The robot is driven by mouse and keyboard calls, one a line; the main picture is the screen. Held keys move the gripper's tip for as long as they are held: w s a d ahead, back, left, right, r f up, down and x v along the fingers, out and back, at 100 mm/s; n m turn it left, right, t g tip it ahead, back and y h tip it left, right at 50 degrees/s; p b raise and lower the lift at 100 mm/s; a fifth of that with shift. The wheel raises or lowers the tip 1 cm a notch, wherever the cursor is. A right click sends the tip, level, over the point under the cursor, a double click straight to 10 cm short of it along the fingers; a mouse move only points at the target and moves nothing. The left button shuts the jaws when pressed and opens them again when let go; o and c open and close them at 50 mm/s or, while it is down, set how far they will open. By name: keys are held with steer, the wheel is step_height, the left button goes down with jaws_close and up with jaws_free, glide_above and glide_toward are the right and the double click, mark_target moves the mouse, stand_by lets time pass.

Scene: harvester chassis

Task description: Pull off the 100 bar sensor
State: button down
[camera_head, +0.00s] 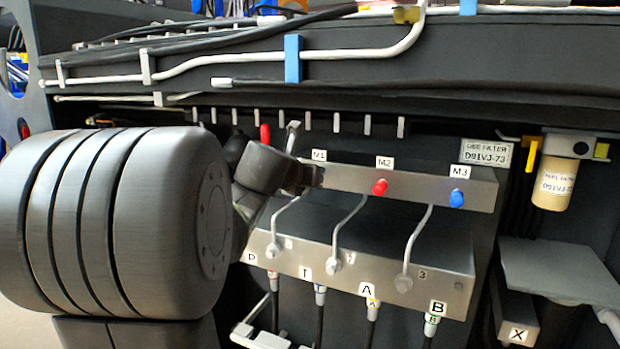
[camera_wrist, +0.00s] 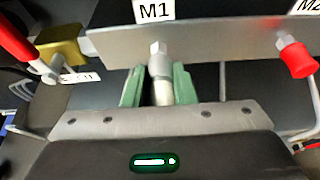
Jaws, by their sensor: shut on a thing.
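The 100 bar sensor, a small silver cylinder (camera_wrist: 160,68), sits at the M1 port of the grey metal bar (camera_wrist: 215,40) in the wrist view. No pressure marking is readable on it. My gripper (camera_wrist: 159,86) has its two green fingers on either side of the cylinder, shut on it. The cylinder's upper end meets the bar's front face just under the M1 label (camera_wrist: 154,10). In the head view my gripper (camera_head: 312,178) is at the left end of the bar, and it hides the sensor there.
On the same bar are a red cap (camera_head: 379,187) at M2 and a blue cap (camera_head: 457,198) at M3. Thin grey pipes run down to the valve block (camera_head: 385,255). A red-handled lever with a brass body (camera_wrist: 62,52) stands close left of my gripper.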

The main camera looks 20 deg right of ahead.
steer(key=shift+s+a, duration=1.2)
steer(key=shift+a, duration=0.2)
